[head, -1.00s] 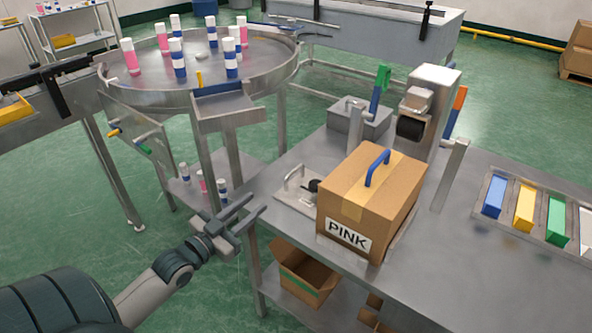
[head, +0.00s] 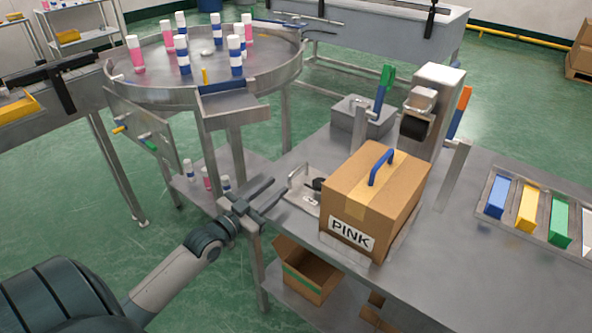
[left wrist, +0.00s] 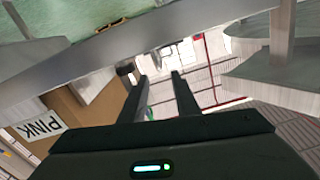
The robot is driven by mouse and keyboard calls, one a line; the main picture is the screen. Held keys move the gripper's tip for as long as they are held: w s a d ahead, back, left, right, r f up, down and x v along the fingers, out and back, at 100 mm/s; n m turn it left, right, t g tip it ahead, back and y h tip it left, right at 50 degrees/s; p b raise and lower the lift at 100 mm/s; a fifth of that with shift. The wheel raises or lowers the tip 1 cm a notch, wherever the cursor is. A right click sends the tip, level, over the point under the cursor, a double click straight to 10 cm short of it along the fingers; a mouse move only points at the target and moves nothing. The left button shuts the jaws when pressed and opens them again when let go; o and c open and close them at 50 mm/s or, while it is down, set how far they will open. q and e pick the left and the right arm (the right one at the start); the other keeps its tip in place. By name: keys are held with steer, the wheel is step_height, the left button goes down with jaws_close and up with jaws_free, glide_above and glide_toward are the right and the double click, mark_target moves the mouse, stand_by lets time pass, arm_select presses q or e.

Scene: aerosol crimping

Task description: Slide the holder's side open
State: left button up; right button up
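The holder (head: 303,193) looks like a small metal plate with a raised bar handle (head: 293,174) and a black knob (head: 317,184). It lies on the workbench at the left edge, beside the PINK box, which hides part of it. My left gripper (head: 276,186) is just left of the holder's handle, at the bench edge, apart from it as far as I can tell. Its two fingers are spread with nothing between them, and this gap also shows in the left wrist view (left wrist: 160,76). My right gripper is not in view.
A cardboard box labelled PINK (head: 372,205) with a blue handle stands right of the holder. A metal press (head: 425,115) stands behind it. A round table (head: 205,85) with bottles stands at back left. An open carton (head: 308,275) sits on the lower shelf.

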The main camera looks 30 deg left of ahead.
mark_target(290, 176)
arm_select(q)
steer(key=w, duration=0.6)
steer(key=w+d, duration=0.1)
steer(key=w, duration=0.3)
steer(key=shift+w+p, duration=0.1)
steer(key=shift+p, duration=0.3)
